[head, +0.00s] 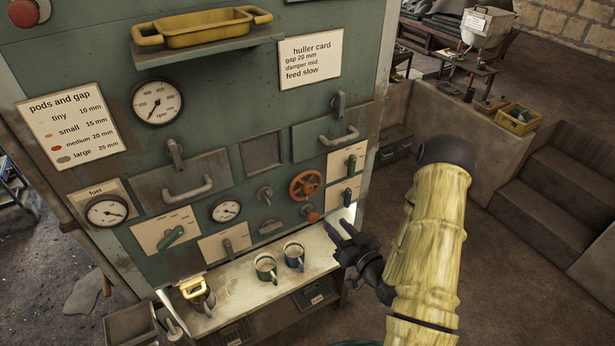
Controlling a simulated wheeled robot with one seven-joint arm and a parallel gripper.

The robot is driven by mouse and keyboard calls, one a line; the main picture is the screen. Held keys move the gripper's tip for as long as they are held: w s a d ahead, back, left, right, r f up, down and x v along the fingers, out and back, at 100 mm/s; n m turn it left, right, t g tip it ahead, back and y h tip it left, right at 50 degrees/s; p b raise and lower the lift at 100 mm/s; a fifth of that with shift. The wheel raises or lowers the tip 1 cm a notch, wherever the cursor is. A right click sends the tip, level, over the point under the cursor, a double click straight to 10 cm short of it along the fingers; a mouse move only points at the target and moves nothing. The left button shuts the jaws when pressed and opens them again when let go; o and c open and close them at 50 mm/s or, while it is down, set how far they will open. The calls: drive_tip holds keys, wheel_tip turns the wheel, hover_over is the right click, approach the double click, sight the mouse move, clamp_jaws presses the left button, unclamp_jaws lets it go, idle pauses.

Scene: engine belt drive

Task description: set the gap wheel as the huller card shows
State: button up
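The huller card (310,60) is on the upper right of the green panel and reads gap 20 mm, damper mid, feed slow. An orange-red spoked handwheel (305,185), which looks like the gap wheel, is on the panel's lower right. I cannot read any scale or setting at it. My gripper (338,226) is in front of the panel, below and right of the wheel and apart from it. Its two dark fingers are spread with nothing between them.
Lever plates (346,163) sit right of the wheel, and an orange knob (310,214) below it. A pods and gap card (70,125) pairs medium with 20 mm. Steps (555,190) are at right.

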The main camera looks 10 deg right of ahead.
drive_tip(key=shift+s+d+r+t, duration=0.1)
drive_tip(key=shift+s+r+t, duration=0.05)
drive_tip(key=shift+r+t, duration=0.15)
drive_tip(key=shift+w+f+b, duration=0.15)
drive_tip(key=shift+w+b, duration=0.1)
drive_tip(key=shift+b, duration=0.55)
drive_tip(key=w+b, duration=0.1)
drive_tip(key=b, duration=0.4)
drive_tip(key=shift+w+f, duration=0.1)
drive_tip(key=shift+w, duration=0.15)
drive_tip(key=shift+w+a+b, duration=0.2)
drive_tip(key=shift+a+b, duration=0.05)
drive_tip(key=shift+b, duration=0.55)
drive_tip(key=b, duration=0.3)
drive_tip(key=shift+w+a, duration=0.2)
